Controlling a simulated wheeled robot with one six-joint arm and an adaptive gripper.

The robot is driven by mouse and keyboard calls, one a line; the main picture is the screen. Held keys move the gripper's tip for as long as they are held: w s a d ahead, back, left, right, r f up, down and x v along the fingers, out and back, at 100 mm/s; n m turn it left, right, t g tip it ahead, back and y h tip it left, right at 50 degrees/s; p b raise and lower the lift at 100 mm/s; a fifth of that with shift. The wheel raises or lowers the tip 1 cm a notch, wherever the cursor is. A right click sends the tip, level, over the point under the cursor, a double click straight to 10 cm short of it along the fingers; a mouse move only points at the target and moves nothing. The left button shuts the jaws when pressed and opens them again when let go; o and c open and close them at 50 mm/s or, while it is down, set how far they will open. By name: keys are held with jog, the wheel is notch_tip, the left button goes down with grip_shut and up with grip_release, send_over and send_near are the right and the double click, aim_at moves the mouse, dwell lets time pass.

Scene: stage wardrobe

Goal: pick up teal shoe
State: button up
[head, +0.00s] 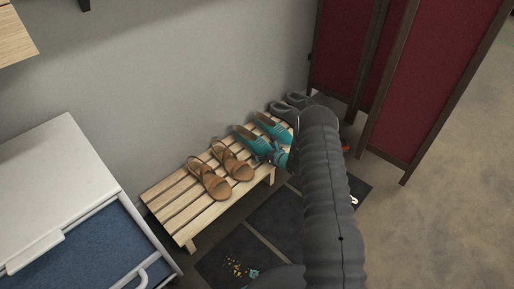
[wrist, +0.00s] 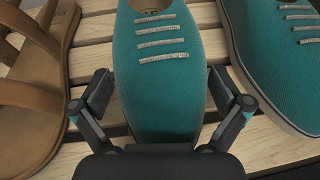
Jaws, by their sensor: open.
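A pair of teal shoes with pale laces stands on a slatted wooden bench. In the head view the left teal shoe (head: 252,140) is partly behind my arm's end, and the right teal shoe (head: 271,128) is beside it. In the wrist view one teal shoe (wrist: 157,75) lies between the two fingers of my gripper (wrist: 162,97), toe toward me. The fingers are open, one on each side of the toe, with small gaps visible. The other teal shoe (wrist: 272,45) is just right of the right finger. In the head view my arm hides the gripper partly.
The bench (head: 178,196) also holds brown sandals (head: 209,180) left of the teal shoes and grey shoes (head: 283,110) at the far right. A brown sandal (wrist: 40,75) is close to the left finger. A dark red folding screen (head: 345,50) stands right; a white-topped cabinet (head: 50,180) stands left.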

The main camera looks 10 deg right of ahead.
jog(key=c, duration=1.1)
jog(key=shift+r, duration=0.1)
